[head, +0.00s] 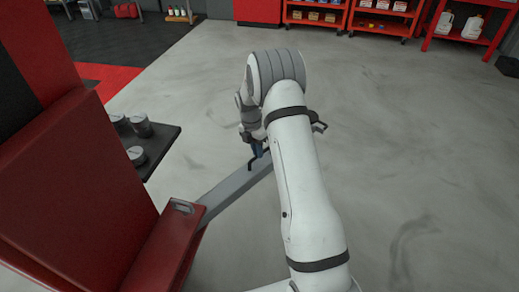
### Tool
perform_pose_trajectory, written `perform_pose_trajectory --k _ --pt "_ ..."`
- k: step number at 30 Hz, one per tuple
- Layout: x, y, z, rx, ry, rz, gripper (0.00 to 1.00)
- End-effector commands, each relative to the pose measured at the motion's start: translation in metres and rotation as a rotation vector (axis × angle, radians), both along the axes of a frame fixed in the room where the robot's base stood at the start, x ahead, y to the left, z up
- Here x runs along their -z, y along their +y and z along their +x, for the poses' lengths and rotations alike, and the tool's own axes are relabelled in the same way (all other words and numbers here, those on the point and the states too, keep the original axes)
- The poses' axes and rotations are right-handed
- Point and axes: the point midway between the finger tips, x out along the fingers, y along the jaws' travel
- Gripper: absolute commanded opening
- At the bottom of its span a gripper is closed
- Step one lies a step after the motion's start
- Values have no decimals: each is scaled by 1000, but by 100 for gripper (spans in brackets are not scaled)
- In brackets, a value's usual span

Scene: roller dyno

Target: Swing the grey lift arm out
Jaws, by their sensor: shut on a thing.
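The grey lift arm (228,194) is a straight bar. It runs from beside the red lift housing (165,245) at the lower left up and to the right, over the floor. My gripper (257,158) points down at the bar's far end and is shut on it. My white arm covers part of the gripper and whatever of the bar lies beyond, so the exact grip is hard to see.
A dark shelf (160,150) with several grey round pieces (139,125) juts out left of the bar. A large red panel (75,200) fills the left. Red shelving (315,20) stands along the back. The floor (430,170) to the right is clear.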

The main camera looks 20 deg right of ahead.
Motion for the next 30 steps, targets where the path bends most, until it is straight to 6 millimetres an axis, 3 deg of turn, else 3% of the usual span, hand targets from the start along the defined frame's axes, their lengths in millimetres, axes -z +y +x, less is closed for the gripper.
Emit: perform_pose_trajectory --k 11,12,19,26,30 --pt "0 1 6 -3 -19 4 0" --pt "0 1 6 -3 -20 4 13" --pt "0 -1 5 0 -17 2 32" --pt "-1 -3 4 2 -14 1 34" --pt "-11 -2 6 2 -14 1 34"
